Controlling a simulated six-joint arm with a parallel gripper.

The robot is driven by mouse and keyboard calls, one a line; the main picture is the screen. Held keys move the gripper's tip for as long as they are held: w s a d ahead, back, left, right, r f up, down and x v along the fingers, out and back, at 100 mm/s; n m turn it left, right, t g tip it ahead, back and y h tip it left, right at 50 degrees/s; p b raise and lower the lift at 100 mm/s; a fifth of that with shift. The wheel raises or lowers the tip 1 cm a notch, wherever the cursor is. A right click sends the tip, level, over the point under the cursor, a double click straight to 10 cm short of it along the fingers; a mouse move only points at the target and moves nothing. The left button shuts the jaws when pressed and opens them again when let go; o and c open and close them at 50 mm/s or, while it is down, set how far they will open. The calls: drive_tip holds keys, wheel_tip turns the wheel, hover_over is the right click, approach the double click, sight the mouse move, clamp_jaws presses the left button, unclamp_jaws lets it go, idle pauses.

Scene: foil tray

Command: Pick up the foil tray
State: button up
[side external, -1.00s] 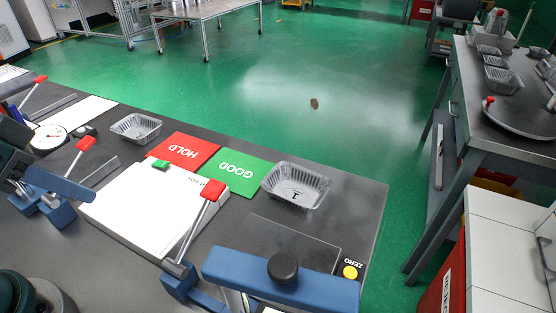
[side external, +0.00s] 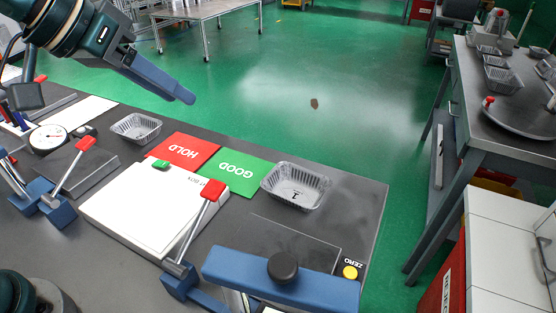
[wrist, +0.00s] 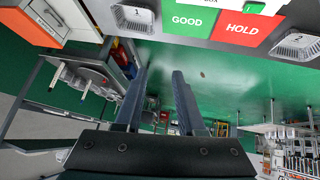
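One foil tray (side external: 297,187), marked 1, sits on the dark bench to the right of the green GOOD card; it also shows in the wrist view (wrist: 133,18). A second foil tray (side external: 136,128) sits left of the red HOLD card, and in the wrist view (wrist: 296,46) it is marked 2. My gripper (side external: 186,97) is raised above the bench's far edge at upper left, apart from both trays. In the wrist view my gripper (wrist: 158,74) has its two blue fingers apart with nothing between them.
A white box (side external: 130,205) and red-handled clamps (side external: 205,205) stand on the bench in front of the cards. A blue bar (side external: 280,280) with a black knob is at the front. A dial gauge (side external: 48,139) is at left. More trays lie on a bench at right.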

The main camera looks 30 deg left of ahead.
drive_tip(key=w+d+f+h, duration=0.1)
drive_tip(key=w+d+f, duration=0.2)
drive_tip(key=w, duration=0.5)
drive_tip(key=g, duration=0.2)
hover_over(272, 170)
drive_tip(key=s+a, duration=0.1)
drive_tip(key=a, duration=0.1)
wheel_tip(272, 170, down, 10)
drive_tip(key=shift+g, duration=0.7)
drive_tip(key=f, duration=0.5)
drive_tip(key=shift+s+d+f, duration=0.1)
drive_tip(key=shift+s+d, duration=0.2)
drive_tip(key=shift+x, duration=2.2)
clamp_jaws()
